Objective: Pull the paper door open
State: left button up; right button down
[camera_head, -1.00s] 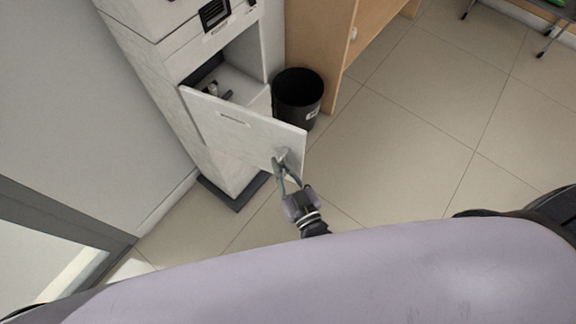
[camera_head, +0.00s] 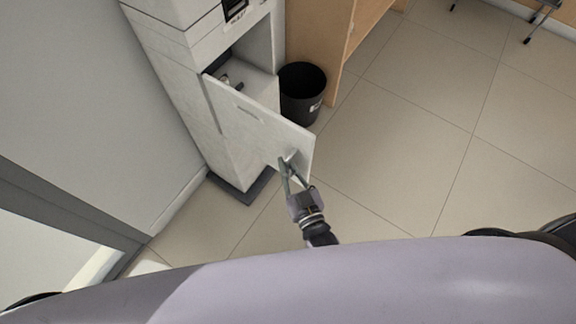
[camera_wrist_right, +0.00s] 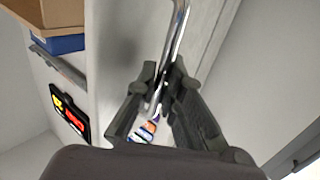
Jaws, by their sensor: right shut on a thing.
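The paper door (camera_head: 262,126) is a white flat panel on the front of a tall white machine (camera_head: 190,85). It stands swung outward, with the dark compartment (camera_head: 236,76) showing behind it. My right gripper (camera_head: 288,166) is at the door's free end, shut on its handle. In the right wrist view, the fingers (camera_wrist_right: 160,88) close around a shiny metal handle (camera_wrist_right: 178,35) beside the pale door panel (camera_wrist_right: 125,40). My left gripper is not in view.
A black bin (camera_head: 302,94) stands just right of the machine, behind the door. A wooden desk (camera_head: 318,38) is beyond it. Tiled floor (camera_head: 400,150) to the right is clear. A grey wall (camera_head: 75,100) is at left.

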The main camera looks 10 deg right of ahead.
jog(key=c, duration=2)
grip_release()
jog(key=shift+o, duration=0.2)
jog(key=v, duration=1.2)
jog(key=s+d+f+g, duration=0.2)
jog(key=s+f+g, duration=0.1)
jog(key=f, duration=0.5)
jog(key=s+d+f+g+h, duration=0.1)
jog(key=s+f+g, duration=0.15)
jog(key=f, duration=0.65)
jog(key=s+d+f+g, duration=0.2)
jog(key=f+g, duration=0.2)
jog(key=f, duration=0.4)
jog(key=s+d+f+g+h, duration=0.1)
jog(key=s+d+f+g, duration=0.2)
jog(key=s+d+f, duration=0.2)
jog(key=s+d+f+g+h, duration=0.2)
jog(key=s+d+f+g, duration=0.2)
jog(key=s, duration=0.5)
notch_tip(320, 180, down, 3)
jog(key=shift+s+d+r, duration=0.2)
jog(key=shift+s+d, duration=0.2)
jog(key=shift+d, duration=0.2)
